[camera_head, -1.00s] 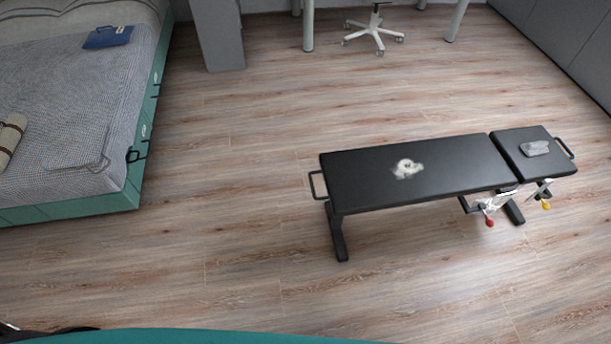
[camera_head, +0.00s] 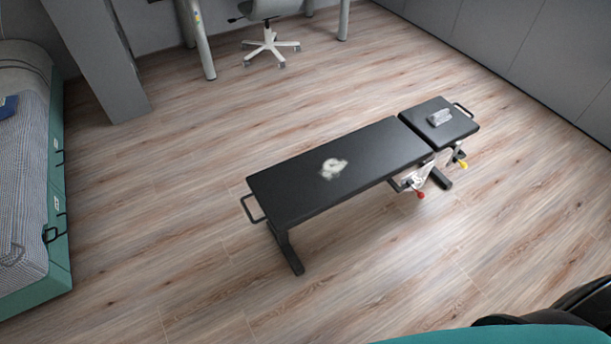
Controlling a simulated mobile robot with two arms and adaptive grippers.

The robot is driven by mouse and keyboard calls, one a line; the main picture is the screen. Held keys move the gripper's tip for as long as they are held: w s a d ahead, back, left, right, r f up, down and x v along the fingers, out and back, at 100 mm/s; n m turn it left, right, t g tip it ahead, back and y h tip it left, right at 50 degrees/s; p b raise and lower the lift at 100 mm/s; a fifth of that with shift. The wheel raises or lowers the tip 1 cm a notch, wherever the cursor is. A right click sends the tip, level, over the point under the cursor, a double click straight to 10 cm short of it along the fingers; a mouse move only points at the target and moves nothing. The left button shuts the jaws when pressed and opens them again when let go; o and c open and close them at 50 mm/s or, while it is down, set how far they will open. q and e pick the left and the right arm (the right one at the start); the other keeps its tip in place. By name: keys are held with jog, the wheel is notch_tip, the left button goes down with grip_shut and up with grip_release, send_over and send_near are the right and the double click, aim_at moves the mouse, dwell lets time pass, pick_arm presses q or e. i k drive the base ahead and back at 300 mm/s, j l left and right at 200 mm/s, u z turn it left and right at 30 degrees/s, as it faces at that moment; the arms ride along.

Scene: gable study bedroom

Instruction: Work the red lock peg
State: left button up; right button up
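The red lock peg (camera_head: 420,195) is a small red knob at the lower side of a black weight bench (camera_head: 300,195), below the gap between its long pad and its short pad. A pale metal bracket (camera_head: 413,178) sits just above it. A yellow knob (camera_head: 463,165) shows a little to the right, under the short pad. Neither of my grippers shows in the head view. A dark part of mine enters at the lower right corner, far from the peg.
A pale crumpled item (camera_head: 333,168) lies on the long pad and a grey item (camera_head: 439,117) on the short pad. A teal-framed bed (camera_head: 58,215) stands left, a white swivel chair (camera_head: 268,35) at the back. Wood floor around the bench is clear.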

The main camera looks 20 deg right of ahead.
aim_at(421, 195)
jog(key=k+j+z, duration=0.1)
jog(key=z, duration=1.4)
